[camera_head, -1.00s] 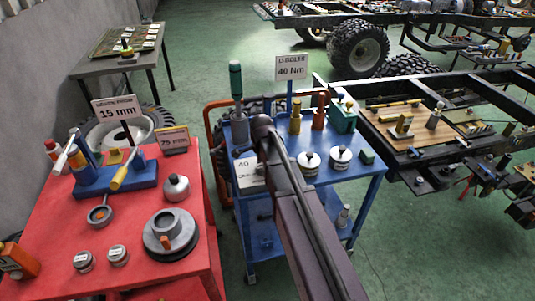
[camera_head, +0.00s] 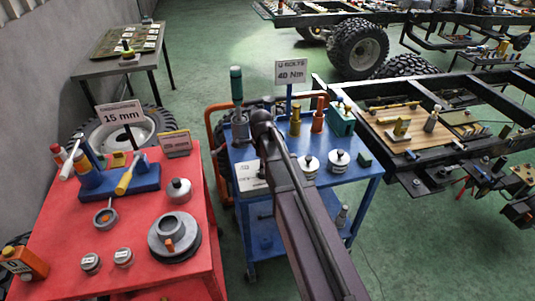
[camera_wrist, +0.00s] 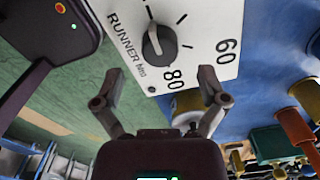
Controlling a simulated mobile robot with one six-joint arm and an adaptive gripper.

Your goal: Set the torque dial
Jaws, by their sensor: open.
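The torque dial is a white panel (camera_wrist: 205,25) with a grey knob (camera_wrist: 158,46) in the wrist view. The panel reads "RUNNER Nm", with 60 and 80 beside tick marks. A pale line on the knob points toward the top of the picture. My gripper (camera_wrist: 160,86) is open, its two fingers spread below the knob in the picture, and nothing is between them. I see no finger touching the knob. In the head view the panel (camera_head: 249,179) lies on the blue cart, partly hidden by my arm. A sign (camera_head: 290,72) behind it reads "U-BOLTS 40 Nm".
The blue cart (camera_head: 335,178) also carries a green-handled tool (camera_head: 237,90), yellow and orange pieces and two lidded pots. A red table (camera_head: 60,225) with tools and pots stands at the left. A chassis frame (camera_head: 480,80) stands at the right.

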